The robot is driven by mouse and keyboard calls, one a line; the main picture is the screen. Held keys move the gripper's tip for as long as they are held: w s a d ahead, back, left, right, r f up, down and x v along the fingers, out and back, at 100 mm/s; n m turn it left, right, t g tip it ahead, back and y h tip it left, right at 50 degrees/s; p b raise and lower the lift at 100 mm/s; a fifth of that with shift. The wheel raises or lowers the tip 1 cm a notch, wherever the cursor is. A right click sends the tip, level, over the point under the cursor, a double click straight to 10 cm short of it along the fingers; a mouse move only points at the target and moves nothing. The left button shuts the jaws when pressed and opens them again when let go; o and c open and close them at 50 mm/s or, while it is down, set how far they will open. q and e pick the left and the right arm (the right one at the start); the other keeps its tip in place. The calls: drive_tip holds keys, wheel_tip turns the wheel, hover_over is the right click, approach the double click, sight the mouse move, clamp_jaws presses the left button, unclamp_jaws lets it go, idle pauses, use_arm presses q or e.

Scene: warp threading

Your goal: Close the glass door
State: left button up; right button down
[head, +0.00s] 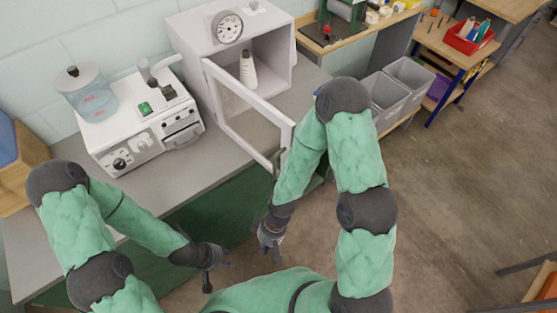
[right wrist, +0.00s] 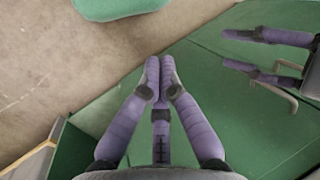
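The glass door (head: 243,112) has a white frame and a clear pane. It stands open, swung out from the front of a white cabinet (head: 188,42) on the counter, with its hinge side on the left. My right forearm passes close to the door's free edge in the head view; I cannot tell if they touch. My right gripper (head: 270,246) is below the door, off the counter's front. In the right wrist view its fingertips (right wrist: 160,68) are together with nothing between them. My left gripper (head: 217,268) is lower left, empty, its fingers (right wrist: 238,50) spread apart.
A white bottle (head: 248,70) stands inside the cabinet. A white machine (head: 140,125) and a clear water container (head: 90,95) stand left on the counter (head: 215,150). Grey bins (head: 385,92) are to the right. The floor (head: 450,190) at the right is mostly clear.

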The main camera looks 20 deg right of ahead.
drive_tip(key=w+r+n+t+h+p, duration=0.3)
drive_tip(key=r+n+h+p, duration=0.5)
drive_tip(key=r, duration=1.1)
drive_tip(key=w+r+n+t+h+p, duration=0.5)
drive_tip(key=r+n, duration=0.6)
drive_tip(key=r, duration=0.9)
drive_tip(key=g+y, duration=0.1)
drive_tip(key=g, duration=0.1)
approach(282, 161)
drive_tip(key=s+d, duration=0.1)
drive_tip(key=s, duration=0.2)
drive_tip(key=shift+m, duration=0.3)
drive_tip(key=shift+w+d+f, duration=0.15)
drive_tip(key=shift+w+d, duration=0.15)
drive_tip(key=shift+d, duration=0.35)
drive_tip(key=shift+w+d+f, duration=0.1)
drive_tip(key=shift+w+d, duration=0.2)
drive_tip(key=shift+d, duration=0.35)
drive_tip(key=shift+w+d+f, duration=0.15)
drive_tip(key=shift+w+d, duration=0.1)
drive_tip(key=shift+d, duration=0.4)
drive_tip(key=shift+d+t, duration=0.1)
drive_tip(key=shift+t, duration=0.2)
